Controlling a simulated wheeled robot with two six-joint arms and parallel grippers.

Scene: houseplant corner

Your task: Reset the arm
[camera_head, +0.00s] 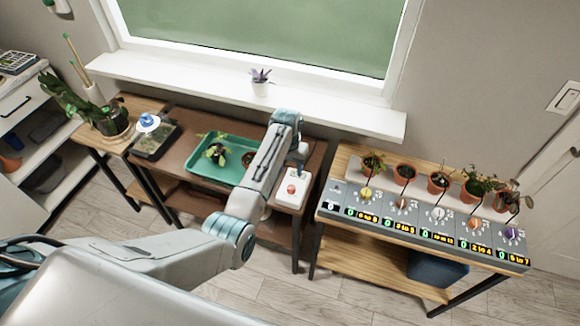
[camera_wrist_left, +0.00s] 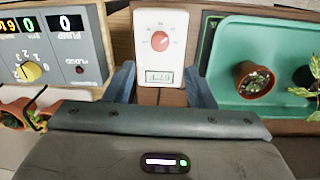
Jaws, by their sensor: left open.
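My left arm reaches in from the lower left of the head view and bends over the brown table. My left gripper (camera_head: 299,158) hangs at its end, just behind a white box with a red knob (camera_head: 292,188). In the left wrist view the two fingers of my left gripper (camera_wrist_left: 160,86) stand wide apart with nothing held. The white box with its red knob (camera_wrist_left: 160,45) shows between and beyond them; I cannot tell how far off it is. My right gripper is in neither view.
The green tray (camera_head: 186,166) with plants lies left of my forearm. The grey pump panel (camera_head: 335,208), with several dials and potted plants behind it, stands to the right. A window sill (camera_head: 190,87) with a small potted plant (camera_head: 260,83) runs behind. A leafy plant (camera_head: 106,120) stands far left.

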